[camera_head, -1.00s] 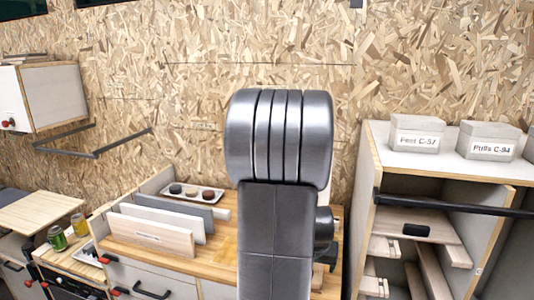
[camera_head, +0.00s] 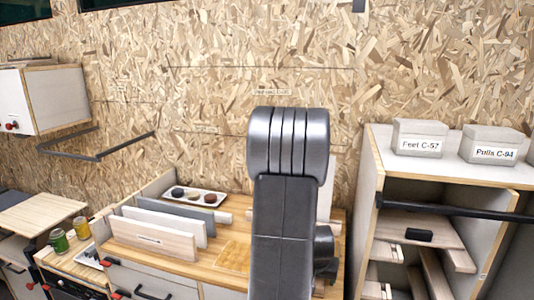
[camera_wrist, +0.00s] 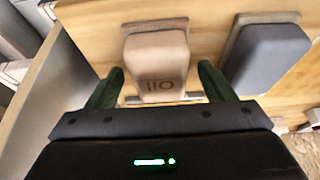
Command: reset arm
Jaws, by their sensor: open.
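My arm stands in the middle of the head view, with its dark grey links in front of the wooden counter (camera_head: 232,257). The gripper itself is hidden there. In the wrist view my gripper (camera_wrist: 160,84) is open, its two dark green fingers apart. A beige block with dark markings (camera_wrist: 157,62) shows between and beyond the fingertips. I cannot tell how far it is from them, and it is not gripped. A grey-blue rounded block (camera_wrist: 268,55) lies to its right on a wooden surface (camera_wrist: 205,15).
Upright boards (camera_head: 155,237) and a white tray (camera_head: 194,197) with small round items stand on the counter. Two jars (camera_head: 59,241) are at left. A shelf unit (camera_head: 372,185) with labelled boxes (camera_head: 419,138) is at right. A wall cabinet (camera_head: 52,97) hangs at upper left.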

